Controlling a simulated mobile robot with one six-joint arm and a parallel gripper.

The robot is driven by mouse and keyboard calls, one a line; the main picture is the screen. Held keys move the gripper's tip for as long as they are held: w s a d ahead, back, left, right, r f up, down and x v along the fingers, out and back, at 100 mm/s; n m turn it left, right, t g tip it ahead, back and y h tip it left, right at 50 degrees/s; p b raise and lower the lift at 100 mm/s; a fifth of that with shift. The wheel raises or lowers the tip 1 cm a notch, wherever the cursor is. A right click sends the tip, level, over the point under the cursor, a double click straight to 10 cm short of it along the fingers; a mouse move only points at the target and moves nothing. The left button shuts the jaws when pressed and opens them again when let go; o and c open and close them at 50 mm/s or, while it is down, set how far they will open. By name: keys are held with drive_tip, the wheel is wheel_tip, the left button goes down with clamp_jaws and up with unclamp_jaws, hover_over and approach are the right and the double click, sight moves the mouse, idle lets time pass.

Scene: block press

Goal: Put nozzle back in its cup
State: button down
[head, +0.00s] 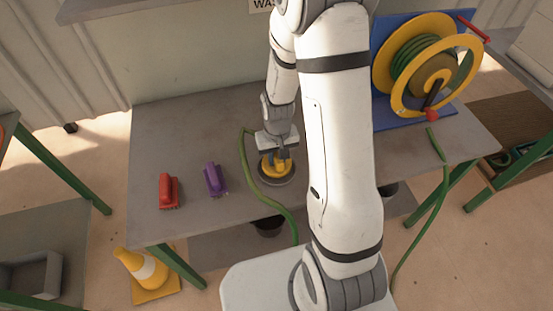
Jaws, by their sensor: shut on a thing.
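The yellow nozzle (273,168) is on the grey table, below my gripper (277,152). My gripper points down and is shut on the nozzle. A round dark grey cup (277,182) is directly beneath and around the nozzle's lower end. I cannot tell whether the nozzle is seated in the cup or held just above it. The green hose (262,196) arcs past the left side of my gripper and down over the table's front edge.
A red brush (168,190) and a purple brush (213,179) lie left on the table (165,130). A yellow hose reel (428,62) on a blue stand is at the right. The table's back left is clear.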

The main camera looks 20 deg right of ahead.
sight(277, 154)
drive_tip(key=shift+f, duration=1)
drive_tip(key=shift+f, duration=0.15)
drive_tip(key=c, duration=1.2)
unclamp_jaws()
wheel_tip(277, 154, up, 12)
drive_tip(key=shift+r, duration=0.25)
drive_tip(key=s+r+t, duration=0.3)
drive_tip(key=s+r, duration=1.1)
drive_tip(key=shift+s+r, duration=0.15)
drive_tip(key=shift+r, duration=0.2)
